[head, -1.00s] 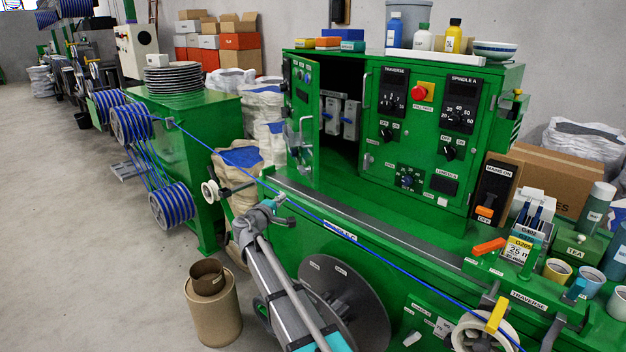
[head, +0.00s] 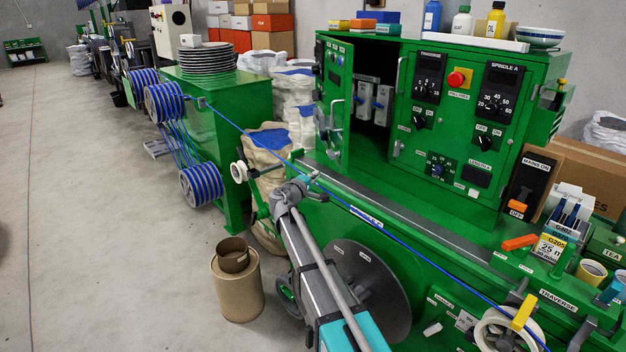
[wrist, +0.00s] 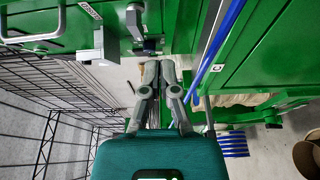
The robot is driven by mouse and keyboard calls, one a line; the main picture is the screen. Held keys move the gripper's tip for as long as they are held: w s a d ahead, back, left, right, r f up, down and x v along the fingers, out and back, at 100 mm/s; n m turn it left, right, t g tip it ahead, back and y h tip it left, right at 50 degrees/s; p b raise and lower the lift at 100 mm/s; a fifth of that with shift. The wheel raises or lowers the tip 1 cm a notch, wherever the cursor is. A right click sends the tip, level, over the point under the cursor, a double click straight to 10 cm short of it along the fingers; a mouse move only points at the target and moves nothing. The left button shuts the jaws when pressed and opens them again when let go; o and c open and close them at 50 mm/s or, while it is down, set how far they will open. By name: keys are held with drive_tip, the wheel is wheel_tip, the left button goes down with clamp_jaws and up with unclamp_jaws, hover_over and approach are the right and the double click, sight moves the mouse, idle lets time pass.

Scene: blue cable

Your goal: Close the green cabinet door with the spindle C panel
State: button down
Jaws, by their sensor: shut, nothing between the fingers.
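The green cabinet door (head: 338,85), with knobs on its upper part and a handle, stands open at the left of the green cabinet (head: 440,190). A dark opening with grey switch boxes (head: 372,100) shows beside it. I cannot read the door's label. My arm (head: 310,250) reaches up from the bottom in front of the machine; its fingers cannot be made out there. In the wrist view my gripper (wrist: 160,66) is shut and empty. A green panel (wrist: 35,20) with a bar handle is at the upper left, and a grey lever (wrist: 135,22) is just beyond the fingertips.
The blue cable (head: 400,242) runs diagonally past my arm to the spools (head: 201,184) at left. A brown drum (head: 238,290) stands on the floor. Dark wire mesh (wrist: 45,110) fills the wrist view's left. Floor at far left is clear.

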sight(340, 163)
drive_tip(key=x, duration=0.2)
drive_tip(key=d+x, duration=0.1)
drive_tip(key=x, duration=0.2)
drive_tip(key=s+x, duration=0.1)
drive_tip(key=x, duration=0.2)
drive_tip(key=shift+d, duration=0.95)
drive_tip(key=shift+w, duration=0.1)
